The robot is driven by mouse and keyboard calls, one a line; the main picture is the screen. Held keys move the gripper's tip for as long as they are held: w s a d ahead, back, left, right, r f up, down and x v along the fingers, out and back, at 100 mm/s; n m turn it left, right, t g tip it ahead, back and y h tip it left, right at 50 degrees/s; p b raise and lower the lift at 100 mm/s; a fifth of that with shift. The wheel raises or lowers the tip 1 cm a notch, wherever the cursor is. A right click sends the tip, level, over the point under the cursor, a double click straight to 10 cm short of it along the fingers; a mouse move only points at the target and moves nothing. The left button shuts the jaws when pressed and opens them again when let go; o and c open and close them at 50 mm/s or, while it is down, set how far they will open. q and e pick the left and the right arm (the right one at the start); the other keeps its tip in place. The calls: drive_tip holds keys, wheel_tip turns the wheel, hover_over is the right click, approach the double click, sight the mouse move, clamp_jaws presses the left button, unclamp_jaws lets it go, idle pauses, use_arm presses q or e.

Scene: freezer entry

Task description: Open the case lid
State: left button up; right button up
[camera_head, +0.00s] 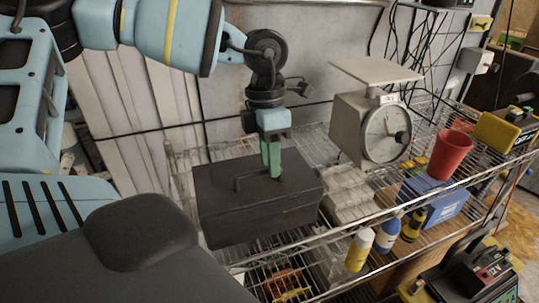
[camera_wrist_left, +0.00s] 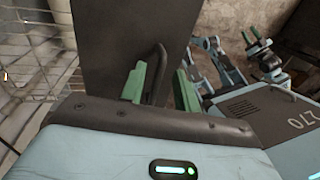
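The dark grey case (camera_head: 225,215) sits on the wire shelf with its lid down. A bent handle (camera_head: 238,183) stands on its lid. My left gripper (camera_head: 271,160) points down at the lid, close to the handle. In the left wrist view its two green fingers (camera_wrist_left: 159,88) are apart, with the handle (camera_wrist_left: 158,60) between them and nearer one finger. Whether a finger touches it I cannot tell. My right gripper (camera_wrist_left: 252,36) shows small in the background of the left wrist view, with its green fingers apart and nothing between them.
A scale (camera_head: 372,125) stands behind and right of the case. A red cup (camera_head: 451,155), a blue box (camera_head: 437,200) and several bottles (camera_head: 388,233) are farther right. The wire shelf (camera_head: 310,275) has its front edge below the case.

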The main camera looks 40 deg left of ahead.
use_arm(q)
drive_tip(key=shift+c, duration=0.3)
clamp_jaws()
